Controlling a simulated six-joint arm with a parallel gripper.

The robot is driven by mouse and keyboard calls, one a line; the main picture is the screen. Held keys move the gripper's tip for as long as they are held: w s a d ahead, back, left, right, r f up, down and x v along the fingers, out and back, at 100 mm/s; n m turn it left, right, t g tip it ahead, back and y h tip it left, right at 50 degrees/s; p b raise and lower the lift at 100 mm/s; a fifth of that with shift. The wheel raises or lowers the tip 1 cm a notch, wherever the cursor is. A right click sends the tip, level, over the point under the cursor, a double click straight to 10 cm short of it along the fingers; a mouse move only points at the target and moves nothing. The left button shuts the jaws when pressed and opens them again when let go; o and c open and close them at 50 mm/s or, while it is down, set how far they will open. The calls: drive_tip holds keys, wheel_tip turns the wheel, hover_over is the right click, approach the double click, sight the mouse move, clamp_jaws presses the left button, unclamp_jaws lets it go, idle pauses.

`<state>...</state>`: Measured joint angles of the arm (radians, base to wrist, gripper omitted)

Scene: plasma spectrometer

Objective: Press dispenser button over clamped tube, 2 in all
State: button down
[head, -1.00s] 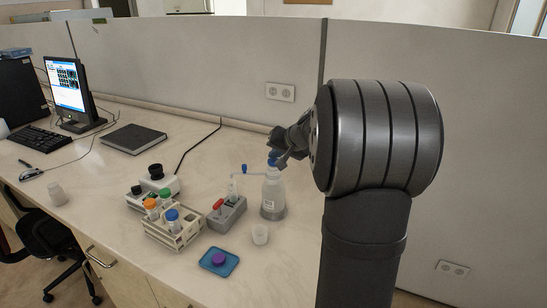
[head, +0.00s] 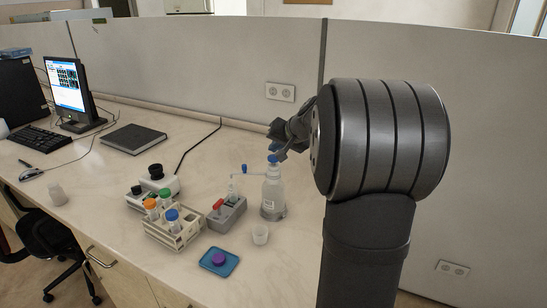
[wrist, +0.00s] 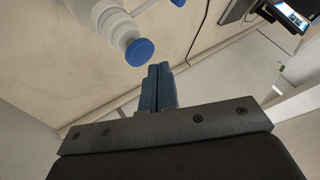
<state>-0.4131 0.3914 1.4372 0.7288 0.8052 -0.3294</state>
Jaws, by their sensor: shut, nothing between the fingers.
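The dispenser is a white bottle (head: 273,194) with a blue button (head: 272,159) on top, standing in the middle of the bench. Its spout reaches left over a clear tube (head: 233,187), held upright at a grey clamp block (head: 229,214) with a red lever (head: 218,204). My gripper (head: 277,149) is shut and empty, just above the button in the head view. In the wrist view the blue button (wrist: 139,51) lies just beyond and left of my shut fingertips (wrist: 159,68), with a small gap showing. My arm partly hides the gripper.
A white rack (head: 174,234) with several capped tubes stands left of the clamp. A blue tray (head: 219,262) with a purple cap and a small cup (head: 260,235) lie in front. A dark-topped device (head: 157,182) stands behind the rack. A partition runs behind.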

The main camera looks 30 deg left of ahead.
drive_tip(key=shift+r, duration=2.5)
idle(0.7)
wheel_tip(320, 180, up, 4)
drive_tip(key=shift+f, duration=0.1)
drive_tip(key=shift+f, duration=4.4)
drive_tip(key=shift+f, duration=0.45)
